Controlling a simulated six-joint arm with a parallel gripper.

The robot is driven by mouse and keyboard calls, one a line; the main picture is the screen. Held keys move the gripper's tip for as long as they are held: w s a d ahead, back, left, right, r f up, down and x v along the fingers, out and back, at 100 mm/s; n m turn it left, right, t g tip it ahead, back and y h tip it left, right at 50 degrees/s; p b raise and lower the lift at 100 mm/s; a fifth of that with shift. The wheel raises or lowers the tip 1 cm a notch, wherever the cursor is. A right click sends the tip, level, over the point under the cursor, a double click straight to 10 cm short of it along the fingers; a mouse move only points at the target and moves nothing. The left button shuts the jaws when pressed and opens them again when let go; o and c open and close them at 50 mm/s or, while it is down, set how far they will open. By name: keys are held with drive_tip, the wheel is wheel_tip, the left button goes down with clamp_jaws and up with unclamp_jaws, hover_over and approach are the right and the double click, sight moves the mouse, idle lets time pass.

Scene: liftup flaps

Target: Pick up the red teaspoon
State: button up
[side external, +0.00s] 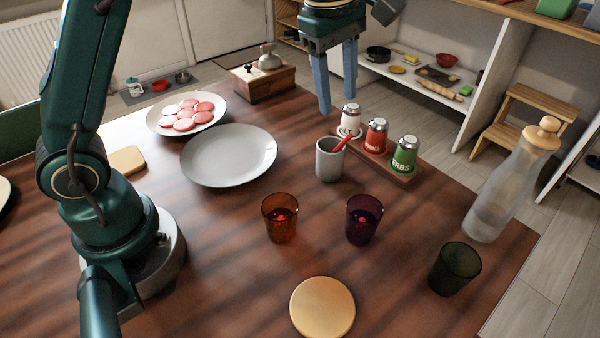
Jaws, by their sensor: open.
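The red teaspoon (342,144) leans in a grey cup (329,166) on the wooden table. Its red end sticks out above the rim to the upper right, and the rest is hidden inside the cup. My gripper (338,100) points down with its two blue-grey fingers apart and nothing between them. In the picture it is just above the cup, apart from the spoon; how far it is in depth is hard to tell.
Three shakers, white (350,119), red (376,136) and green (405,153), stand on a wooden tray (402,180) beside the cup. An orange glass (280,218) and a purple glass (363,220) stand in front. An empty plate (229,155) lies left. A tall bottle (505,190) stands right.

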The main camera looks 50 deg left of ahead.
sight(343, 146)
drive_tip(key=shift+g, duration=0.8)
drive_tip(key=f, duration=0.2)
drive_tip(key=w+f, duration=0.1)
drive_tip(key=f, duration=0.1)
drive_tip(key=d+f, duration=0.1)
drive_tip(key=f, duration=0.2)
drive_tip(key=shift+w, duration=0.4)
drive_tip(key=shift+s+f, duration=0.1)
drive_tip(key=shift+f, duration=2.75)
clamp_jaws()
